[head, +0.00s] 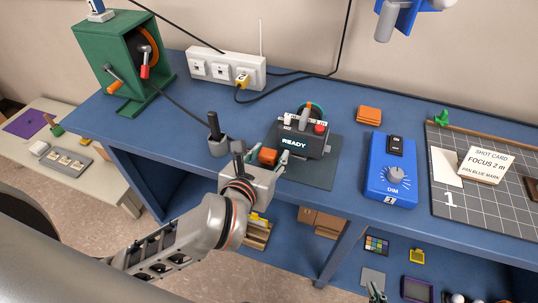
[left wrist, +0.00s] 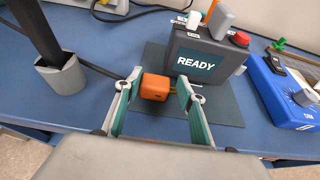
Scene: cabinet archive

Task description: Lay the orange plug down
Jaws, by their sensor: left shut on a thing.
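The orange plug (head: 268,156) is a small block held between the fingers of my left gripper (head: 263,158), near the front edge of the blue bench. In the left wrist view the plug (left wrist: 155,87) sits between the two teal-and-grey fingers (left wrist: 157,92), just in front of the READY box (left wrist: 202,60). A short yellowish part shows on its right side. I cannot tell whether its underside touches the dark mat (left wrist: 225,107). My right gripper (head: 377,291) shows only as small tips at the bottom edge; its opening is unclear.
A grey cup (head: 218,147) with a black upright handle stands left of my left gripper. The blue DIM box (head: 388,180) stands right, with an orange block (head: 369,115) behind. Behind are a white socket strip (head: 225,69) and green reel frame (head: 124,70). Bare bench lies between mat and DIM box.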

